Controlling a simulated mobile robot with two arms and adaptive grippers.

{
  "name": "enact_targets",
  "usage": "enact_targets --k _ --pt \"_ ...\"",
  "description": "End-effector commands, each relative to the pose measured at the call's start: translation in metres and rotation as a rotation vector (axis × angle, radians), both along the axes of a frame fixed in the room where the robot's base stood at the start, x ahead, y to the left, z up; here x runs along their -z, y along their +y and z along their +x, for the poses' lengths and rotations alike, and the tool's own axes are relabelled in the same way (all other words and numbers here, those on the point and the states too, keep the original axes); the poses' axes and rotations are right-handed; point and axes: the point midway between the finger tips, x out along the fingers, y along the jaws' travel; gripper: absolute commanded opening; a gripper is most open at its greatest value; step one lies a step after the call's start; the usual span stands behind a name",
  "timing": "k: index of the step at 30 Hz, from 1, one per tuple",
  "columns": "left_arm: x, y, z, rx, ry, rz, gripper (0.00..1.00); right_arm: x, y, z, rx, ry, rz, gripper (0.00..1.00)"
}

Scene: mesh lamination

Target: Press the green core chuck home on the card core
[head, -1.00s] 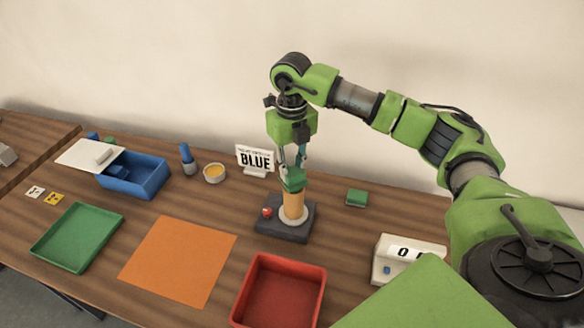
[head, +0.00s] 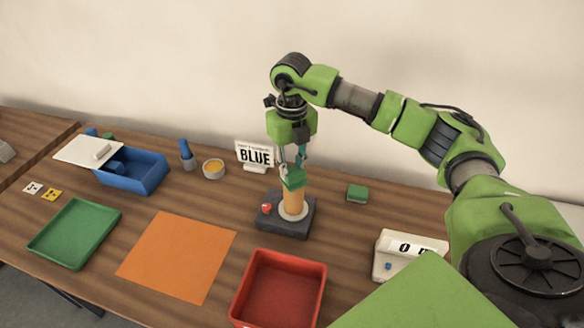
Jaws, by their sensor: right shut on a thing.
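The green core chuck (head: 293,179) sits at the top of the upright tan card core (head: 293,203). The core stands on a white disc on a dark base (head: 285,229), which has a red knob (head: 266,208) at its left. My right gripper (head: 293,164) points straight down over the core and is shut on the green chuck. How far the chuck goes into the core cannot be told from here. My left gripper is not in view.
A "BLUE" sign (head: 256,156) stands just behind the base. A small green block (head: 357,193) and a white counter box (head: 408,256) lie to the right. A red bin (head: 280,290) is in front; an orange sheet (head: 177,256), green tray (head: 75,234) and blue box (head: 146,178) are to the left.

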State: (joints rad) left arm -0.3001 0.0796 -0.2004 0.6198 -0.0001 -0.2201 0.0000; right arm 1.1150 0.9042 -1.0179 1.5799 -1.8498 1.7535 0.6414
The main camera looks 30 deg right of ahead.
Motion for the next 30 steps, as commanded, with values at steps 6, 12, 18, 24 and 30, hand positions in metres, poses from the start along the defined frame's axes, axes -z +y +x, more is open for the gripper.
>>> enact_targets --k 6,12,18,24,30 --pt "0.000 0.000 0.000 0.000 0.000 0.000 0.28 0.000 0.000 0.000 0.000 0.000 0.000 0.40" --pt "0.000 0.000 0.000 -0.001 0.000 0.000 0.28 0.000 0.000 0.000 0.000 0.000 0.000 0.40" --pt "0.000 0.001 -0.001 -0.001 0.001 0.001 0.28 -0.006 0.000 0.000 0.000 -0.001 0.001 0.40" --pt "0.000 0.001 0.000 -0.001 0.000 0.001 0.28 -0.041 0.001 0.001 -0.001 -0.005 0.001 0.40" --pt "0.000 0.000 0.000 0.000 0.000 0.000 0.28 -0.084 0.001 0.001 0.000 -0.004 0.002 0.40"
